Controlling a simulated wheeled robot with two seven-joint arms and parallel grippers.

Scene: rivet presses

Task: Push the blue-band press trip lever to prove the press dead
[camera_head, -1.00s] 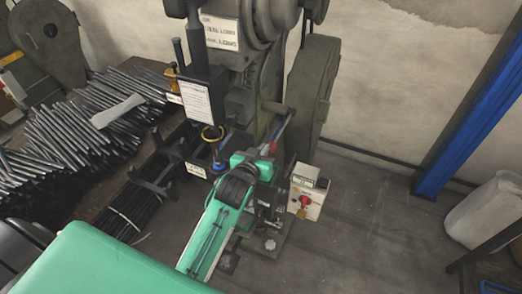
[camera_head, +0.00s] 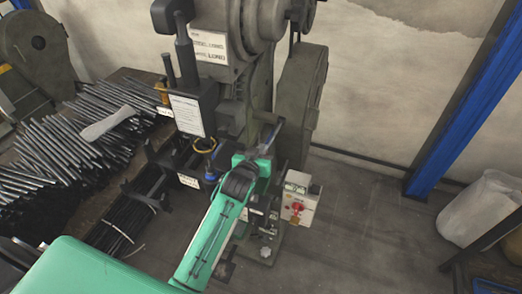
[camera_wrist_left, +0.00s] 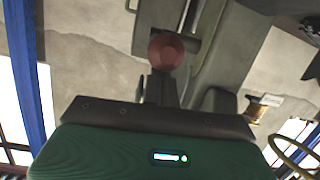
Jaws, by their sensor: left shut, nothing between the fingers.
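The press (camera_head: 240,95) is a grey-green machine with white labels, standing behind my left arm in the head view. A blue band (camera_head: 209,168) shows low at its front, below a yellow ring. The trip lever (camera_head: 274,133) is a thin rod slanting down from the press's right side towards my wrist. Its red ball knob shows in the left wrist view (camera_wrist_left: 166,52). My left gripper (camera_wrist_left: 161,88) is shut and empty, its dark fingers close in front of the knob; I cannot tell whether they touch. In the head view my wrist hides the lever's end. My right gripper is out of view.
A control box (camera_head: 300,200) with a red switch stands right of my left wrist. Metal rods (camera_head: 60,145) lie piled on a bench at left. A blue post (camera_head: 460,110) and a white sack (camera_head: 477,210) are at right. Floor between them is clear.

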